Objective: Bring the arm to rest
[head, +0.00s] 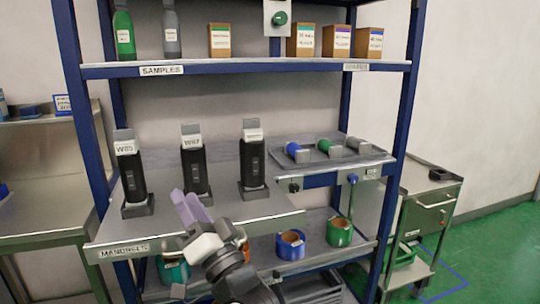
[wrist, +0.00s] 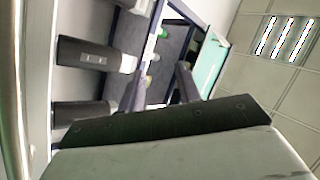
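My gripper (head: 186,202) is raised in front of the front edge of the mandrel shelf (head: 222,222), with its pale purple fingers pointing up and left. The two fingers also show in the wrist view (wrist: 162,78), with a gap between them and nothing seen held. Three black mandrels with pale tops stand upright on the shelf: the left mandrel (head: 132,178), the middle mandrel (head: 195,168) and the right mandrel (head: 252,160). In the head view the fingers are apart from the mandrels.
A tray (head: 283,154) with blue, green and grey-ended rollers is right of the mandrels. Bottles and boxes stand on the top shelf (head: 240,68). A cart (head: 425,205) stands at right.

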